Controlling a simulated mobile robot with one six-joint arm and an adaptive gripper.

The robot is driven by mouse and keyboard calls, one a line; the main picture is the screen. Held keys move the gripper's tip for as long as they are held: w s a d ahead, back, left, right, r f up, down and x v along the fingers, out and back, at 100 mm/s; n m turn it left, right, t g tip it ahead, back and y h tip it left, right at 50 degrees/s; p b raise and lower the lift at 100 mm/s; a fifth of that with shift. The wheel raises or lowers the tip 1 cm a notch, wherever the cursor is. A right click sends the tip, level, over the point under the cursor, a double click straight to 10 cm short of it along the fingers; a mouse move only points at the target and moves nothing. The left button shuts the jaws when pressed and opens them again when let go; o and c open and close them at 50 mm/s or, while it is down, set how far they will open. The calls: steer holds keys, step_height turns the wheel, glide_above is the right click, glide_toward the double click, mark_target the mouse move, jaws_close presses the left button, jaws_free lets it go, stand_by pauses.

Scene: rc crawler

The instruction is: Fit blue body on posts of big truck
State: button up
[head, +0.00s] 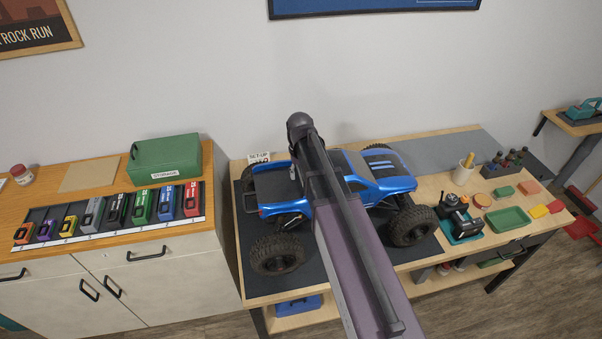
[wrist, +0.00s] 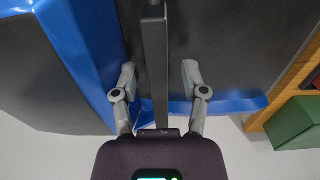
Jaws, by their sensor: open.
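The big truck (head: 277,254) stands on a dark mat on the workbench, its large black wheels showing. The blue body (head: 394,184) is over its chassis, roughly level; my arm covers its middle, and I cannot tell whether the posts pass through it. The posts are hidden. In the wrist view the blue body (wrist: 80,50) fills the upper left and middle, with dark panels and blue edges. My gripper (wrist: 159,72) is open, its fingers on either side of a dark upright bar, with visible gaps. In the head view my gripper is hidden behind my arm.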

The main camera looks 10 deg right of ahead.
steer(key=shift+r, duration=0.1)
step_height(320, 180, up, 10)
steer(key=p, duration=1)
steer(key=shift+r+p, duration=0.2)
steer(key=shift+p, duration=0.1)
stand_by(1.0)
